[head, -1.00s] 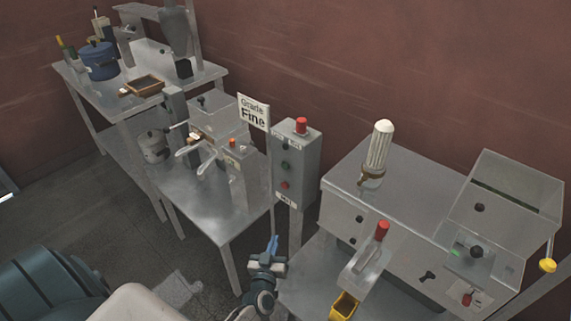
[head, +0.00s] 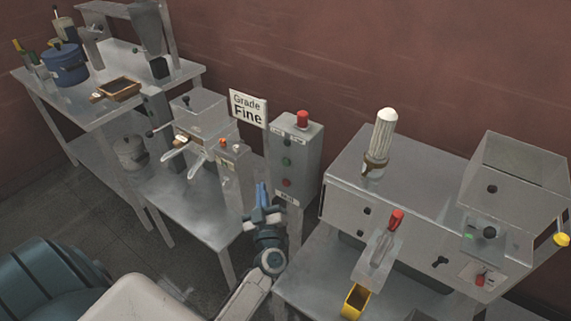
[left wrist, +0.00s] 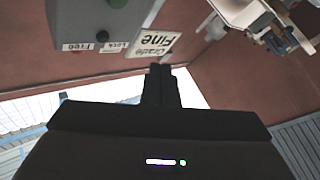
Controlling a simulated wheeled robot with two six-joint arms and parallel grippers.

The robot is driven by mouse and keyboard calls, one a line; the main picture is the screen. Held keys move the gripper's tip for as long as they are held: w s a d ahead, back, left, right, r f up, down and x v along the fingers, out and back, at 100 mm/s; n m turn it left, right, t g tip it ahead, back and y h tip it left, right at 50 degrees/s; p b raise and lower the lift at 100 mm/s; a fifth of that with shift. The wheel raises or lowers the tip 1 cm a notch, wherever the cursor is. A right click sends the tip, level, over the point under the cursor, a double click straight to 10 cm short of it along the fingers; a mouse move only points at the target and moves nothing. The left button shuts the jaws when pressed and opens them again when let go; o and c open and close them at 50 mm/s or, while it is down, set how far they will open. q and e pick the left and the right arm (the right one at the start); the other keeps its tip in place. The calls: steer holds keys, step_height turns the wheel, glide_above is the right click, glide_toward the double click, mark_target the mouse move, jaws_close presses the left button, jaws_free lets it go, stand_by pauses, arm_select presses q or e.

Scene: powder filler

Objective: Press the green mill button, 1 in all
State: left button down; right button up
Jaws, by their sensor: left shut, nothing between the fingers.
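The green mill button (head: 286,161) is on the front of a grey control box (head: 312,160), above a red button (head: 287,183) and below a dark knob (head: 289,142). My left gripper (head: 262,188) is shut and empty, pointing up, beside the lower left of the box in the head view. I see no contact with the button. In the left wrist view, the shut fingers (left wrist: 160,72) point toward the wall; the box (left wrist: 90,25) is upside down at upper left, with a green part (left wrist: 117,3) cut by the top edge. My right gripper is not in view.
A red mushroom button (head: 302,118) tops the box. A "Grade Fine" sign (head: 248,107) stands left of it. A steel table (head: 195,205) is to the left.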

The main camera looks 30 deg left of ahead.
mark_target(286, 163)
arm_select(q)
steer(key=w+b, duration=0.2)
steer(key=w, duration=0.6)
steer(key=shift+w+d, duration=0.25)
steer(key=shift+w, duration=0.05)
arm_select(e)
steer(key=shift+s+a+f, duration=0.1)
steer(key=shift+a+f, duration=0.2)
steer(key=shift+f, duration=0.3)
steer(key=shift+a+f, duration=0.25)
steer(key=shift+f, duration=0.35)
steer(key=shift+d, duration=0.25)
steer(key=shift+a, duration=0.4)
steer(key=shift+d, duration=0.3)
arm_select(q)
steer(key=shift+w, duration=0.1)
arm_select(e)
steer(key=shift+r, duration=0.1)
arm_select(q)
steer(key=shift+w, duration=0.3)
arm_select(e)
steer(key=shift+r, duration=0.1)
